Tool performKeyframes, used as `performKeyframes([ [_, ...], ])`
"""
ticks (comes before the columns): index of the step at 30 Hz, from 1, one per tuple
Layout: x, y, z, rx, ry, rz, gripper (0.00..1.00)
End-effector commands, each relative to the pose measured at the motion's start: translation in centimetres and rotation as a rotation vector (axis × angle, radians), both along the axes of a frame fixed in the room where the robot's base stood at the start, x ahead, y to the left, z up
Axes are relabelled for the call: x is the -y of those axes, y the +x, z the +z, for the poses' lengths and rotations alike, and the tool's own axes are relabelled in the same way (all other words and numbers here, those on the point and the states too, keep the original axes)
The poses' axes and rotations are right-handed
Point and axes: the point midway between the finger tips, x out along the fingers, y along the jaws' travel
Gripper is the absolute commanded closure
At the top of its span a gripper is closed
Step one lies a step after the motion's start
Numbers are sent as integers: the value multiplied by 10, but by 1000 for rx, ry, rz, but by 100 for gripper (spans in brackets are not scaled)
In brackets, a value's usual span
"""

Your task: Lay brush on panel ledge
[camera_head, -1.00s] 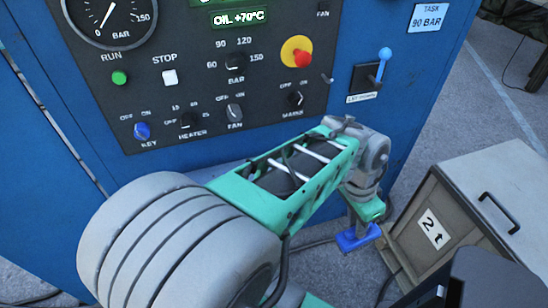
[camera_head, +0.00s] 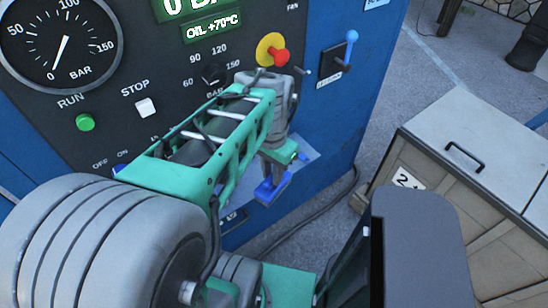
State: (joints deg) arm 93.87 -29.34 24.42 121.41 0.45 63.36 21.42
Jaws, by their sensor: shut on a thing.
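My gripper (camera_head: 280,163) hangs at the end of my green arm, right of centre in the head view. It is shut on the blue brush (camera_head: 271,189), which hangs below the fingers. The pale panel ledge (camera_head: 306,160) projects from the lower part of the blue cabinet, partly hidden by my arm and gripper. The brush appears in front of or over the ledge; I cannot tell whether they touch.
The panel carries a red knob (camera_head: 280,57), a green button (camera_head: 85,122), a white button (camera_head: 146,107) and a blue-handled lever (camera_head: 349,48). A grey crate (camera_head: 450,130) stands on the floor at right. A cable (camera_head: 318,208) runs along the cabinet's foot.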

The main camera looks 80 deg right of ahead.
Motion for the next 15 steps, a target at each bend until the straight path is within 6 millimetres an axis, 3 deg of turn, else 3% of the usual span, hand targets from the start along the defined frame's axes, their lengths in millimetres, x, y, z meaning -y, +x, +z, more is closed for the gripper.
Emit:
performKeyframes([
  [5,5,27,28,-1,-4,31,100],
  [15,-6,25,34,-1,-4,-252,100],
])
